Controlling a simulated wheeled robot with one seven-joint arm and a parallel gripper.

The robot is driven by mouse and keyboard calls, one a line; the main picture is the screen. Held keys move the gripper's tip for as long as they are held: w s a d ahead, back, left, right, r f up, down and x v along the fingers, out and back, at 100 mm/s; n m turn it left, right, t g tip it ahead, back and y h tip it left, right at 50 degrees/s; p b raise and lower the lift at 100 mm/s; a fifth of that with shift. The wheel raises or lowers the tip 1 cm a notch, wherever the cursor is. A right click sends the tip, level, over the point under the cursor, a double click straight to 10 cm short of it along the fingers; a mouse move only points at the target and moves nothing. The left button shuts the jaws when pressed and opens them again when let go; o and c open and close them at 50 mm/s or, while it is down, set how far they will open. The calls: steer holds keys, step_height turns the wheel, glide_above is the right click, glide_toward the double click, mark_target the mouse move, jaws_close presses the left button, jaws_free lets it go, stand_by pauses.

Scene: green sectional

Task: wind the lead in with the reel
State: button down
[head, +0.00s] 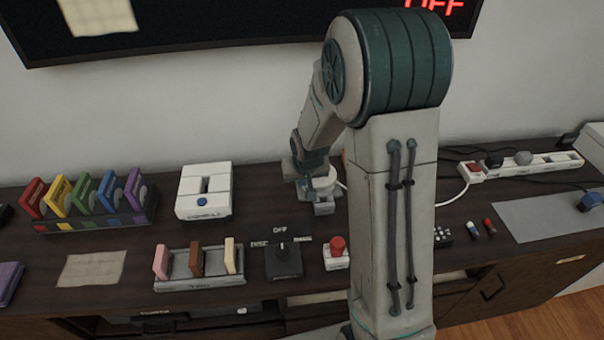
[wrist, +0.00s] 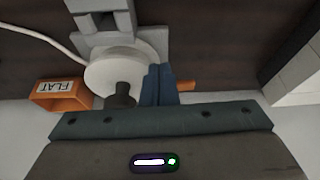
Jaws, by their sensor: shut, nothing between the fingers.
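The reel (wrist: 105,75) is a white disc on a grey mount, with a dark knob (wrist: 122,97) standing on its face in the wrist view. In the head view the reel (head: 323,182) is partly covered by my arm. The white lead (wrist: 35,36) leaves the reel toward the upper left of the wrist view. In the head view the lead (head: 460,193) shows right of my arm. My gripper (wrist: 158,72) has its blue fingers shut and empty, just right of the knob and over the disc's edge. Whether they touch the knob is unclear.
An orange block marked FLAT (wrist: 60,95) is left of the reel in the wrist view. An orange piece (wrist: 187,85) shows right of the fingers. A white power strip (head: 535,164), a dial box (head: 283,262) and a red button (head: 337,245) stand around on the dark cabinet.

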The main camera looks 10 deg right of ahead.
steer(key=shift+w, duration=0.8)
steer(key=shift+w+a+m+h+b, duration=0.15)
steer(key=shift+w+m+h+b, duration=0.15)
steer(key=shift+m+b, duration=0.35)
